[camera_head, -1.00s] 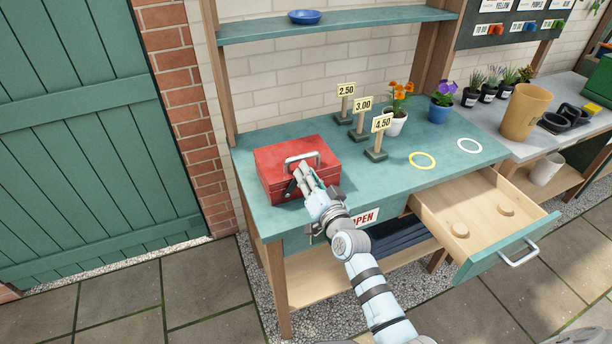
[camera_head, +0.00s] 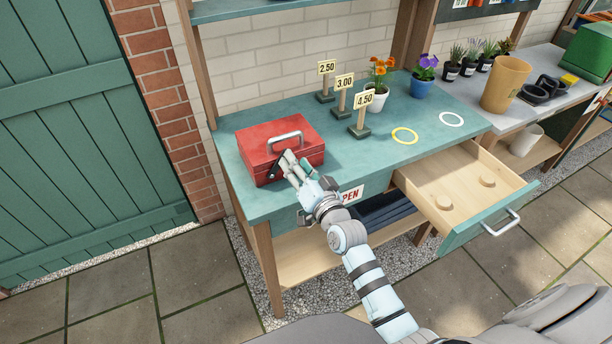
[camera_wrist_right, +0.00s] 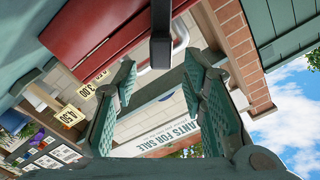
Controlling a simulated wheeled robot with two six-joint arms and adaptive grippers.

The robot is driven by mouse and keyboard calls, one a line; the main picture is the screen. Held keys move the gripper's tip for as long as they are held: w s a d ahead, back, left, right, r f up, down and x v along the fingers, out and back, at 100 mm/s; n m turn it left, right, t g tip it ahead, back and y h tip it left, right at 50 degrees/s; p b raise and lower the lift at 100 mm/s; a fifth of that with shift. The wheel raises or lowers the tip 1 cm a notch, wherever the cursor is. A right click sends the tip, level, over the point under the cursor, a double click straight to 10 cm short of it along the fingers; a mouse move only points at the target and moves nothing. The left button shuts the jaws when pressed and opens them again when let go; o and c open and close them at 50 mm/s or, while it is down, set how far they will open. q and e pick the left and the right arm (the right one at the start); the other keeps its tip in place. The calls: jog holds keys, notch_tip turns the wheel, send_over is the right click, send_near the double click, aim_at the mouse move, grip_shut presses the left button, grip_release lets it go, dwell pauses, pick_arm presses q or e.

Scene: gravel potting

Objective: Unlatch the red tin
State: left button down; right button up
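The red tin (camera_head: 254,138) stands at the left end of the green bench, lid down, with a pale handle (camera_head: 285,136) on top. A dark latch (camera_head: 274,167) shows at its front, partly hidden by my right gripper (camera_head: 287,160). The latch also shows as a dark bar in the right wrist view (camera_wrist_right: 161,38), beyond the fingertips and roughly between them. In that view my right gripper (camera_wrist_right: 160,72) is open, its green-padded fingers apart with nothing between the pads. I cannot tell whether a finger touches the latch. My left gripper is not in view.
Price signs (camera_head: 362,113) and two flower pots (camera_head: 375,102) stand right of the tin. An open drawer (camera_head: 465,185) with two round pieces juts out at the front right.

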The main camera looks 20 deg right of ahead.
jog(key=s, duration=0.8)
jog(key=shift+d, duration=0.25)
